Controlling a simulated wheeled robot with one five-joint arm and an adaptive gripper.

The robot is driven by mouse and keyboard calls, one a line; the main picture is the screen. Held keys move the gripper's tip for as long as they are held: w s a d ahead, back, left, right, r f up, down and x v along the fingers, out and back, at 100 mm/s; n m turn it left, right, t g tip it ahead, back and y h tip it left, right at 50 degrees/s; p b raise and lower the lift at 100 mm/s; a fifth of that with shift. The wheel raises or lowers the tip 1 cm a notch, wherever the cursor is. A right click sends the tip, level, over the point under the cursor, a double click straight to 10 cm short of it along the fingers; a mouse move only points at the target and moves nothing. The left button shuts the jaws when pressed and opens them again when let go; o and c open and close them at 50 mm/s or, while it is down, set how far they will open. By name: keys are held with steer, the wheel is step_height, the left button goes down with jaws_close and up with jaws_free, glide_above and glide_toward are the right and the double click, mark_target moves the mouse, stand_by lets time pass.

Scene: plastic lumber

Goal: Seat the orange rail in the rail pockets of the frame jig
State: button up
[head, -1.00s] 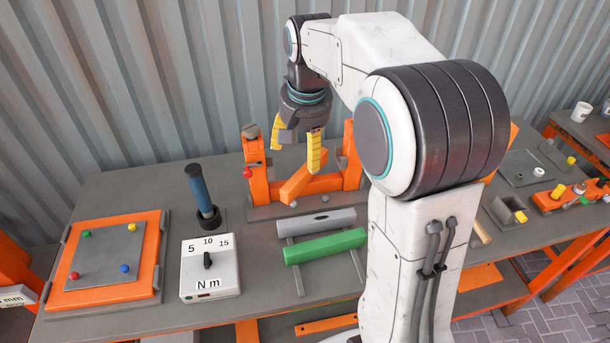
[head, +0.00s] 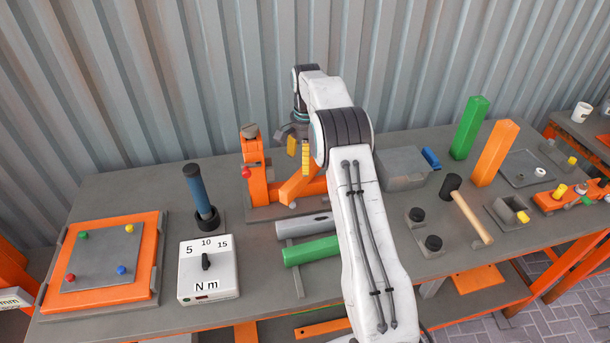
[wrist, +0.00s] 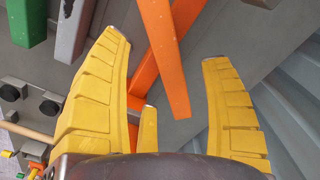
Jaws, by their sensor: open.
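The frame jig is an orange frame (head: 255,178) on a grey base at the back of the bench, with a post at the left. A slanting orange bar (head: 297,188) and a lower lengthwise orange bar show there. I cannot tell for certain which is the orange rail. In the wrist view one orange bar (wrist: 164,50) ends between my fingers in the picture, crossing another orange bar (wrist: 144,82). My gripper (head: 298,155) is open above the jig, yellow fingers apart, not closed on any bar. My arm hides the jig's right side. The rail pockets are not clearly visible.
A grey rail (head: 305,225) and green rail (head: 312,250) lie in front of the jig. A blue-handled tool (head: 200,192) and torque box (head: 208,268) stand left. A mallet (head: 470,212) and upright green (head: 469,128) and orange (head: 495,152) blocks are right.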

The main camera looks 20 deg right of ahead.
steer(key=shift+w+d+f+p, duration=0.15)
steer(key=shift+f+p, duration=0.3)
steer(key=shift+f, duration=1.3)
steer(key=shift+w+d+f+p, duration=0.1)
steer(key=shift+f+p, duration=0.3)
steer(key=shift+f, duration=1.35)
steer(key=shift+c, duration=0.2)
steer(key=c, duration=1.3)
steer(key=shift+r, duration=0.15)
steer(key=shift+c, duration=0.2)
